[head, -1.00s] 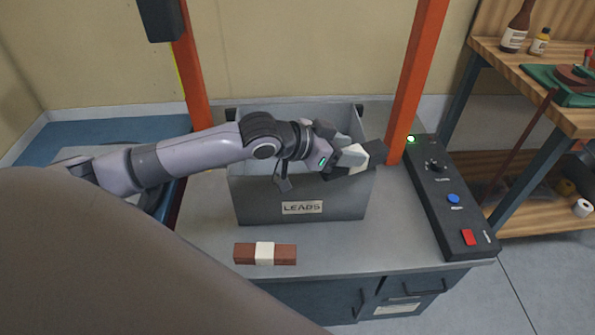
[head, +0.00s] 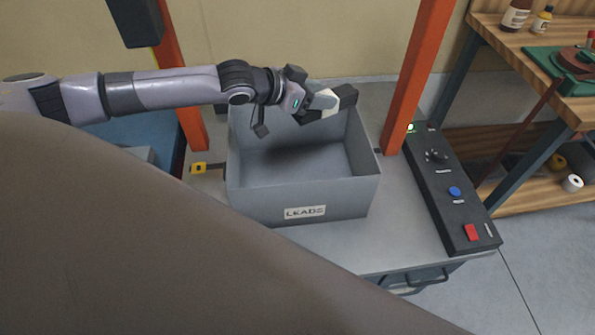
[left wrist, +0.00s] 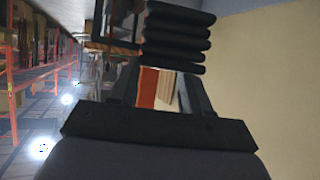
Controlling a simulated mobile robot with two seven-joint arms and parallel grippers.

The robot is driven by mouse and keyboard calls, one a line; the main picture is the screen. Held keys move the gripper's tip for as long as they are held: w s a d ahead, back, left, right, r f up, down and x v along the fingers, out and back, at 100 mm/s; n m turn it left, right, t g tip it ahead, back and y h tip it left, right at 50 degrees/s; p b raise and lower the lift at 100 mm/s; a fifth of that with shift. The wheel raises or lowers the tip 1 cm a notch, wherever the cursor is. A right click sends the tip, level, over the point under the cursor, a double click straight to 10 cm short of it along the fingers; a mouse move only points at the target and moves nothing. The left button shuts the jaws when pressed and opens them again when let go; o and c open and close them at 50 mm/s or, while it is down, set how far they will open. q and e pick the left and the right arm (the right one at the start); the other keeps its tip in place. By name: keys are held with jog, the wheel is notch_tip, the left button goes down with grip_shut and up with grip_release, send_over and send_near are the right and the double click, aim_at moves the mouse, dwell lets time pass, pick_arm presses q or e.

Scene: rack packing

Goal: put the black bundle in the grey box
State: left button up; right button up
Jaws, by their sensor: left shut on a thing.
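The grey box (head: 345,200), with a "LEADS" label on its front, stands open on the bench. Its visible inside is empty, with a dark shadow on the floor. My left gripper (head: 322,104) is shut on the black bundle (head: 346,94), which has a pale band around its middle. It holds the bundle tilted, in the air above the back part of the box. In the left wrist view the bundle (left wrist: 176,38) shows as several stacked black rods beyond the fingers. My right gripper is not in view.
Orange posts stand at the left (head: 182,95) and right (head: 415,80) of the box. A black control panel (head: 450,190) with knobs and buttons lies to the right. A wooden shelf unit (head: 560,80) stands farther right. A large grey-brown shape covers the lower left.

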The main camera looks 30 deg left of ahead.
pick_arm(q)
notch_tip(320, 180, down, 20)
jog(key=b, duration=0.2)
jog(key=shift+r, duration=0.1)
jog(key=shift+f+b, duration=0.65)
jog(key=shift+b, duration=0.15)
jog(key=o, duration=1.2)
jog(key=v, duration=0.2)
jog(key=p+v, duration=0.1)
jog(key=v, duration=0.2)
jog(key=r+p+v, duration=0.1)
jog(key=v, duration=0.2)
jog(key=shift+w, duration=0.2)
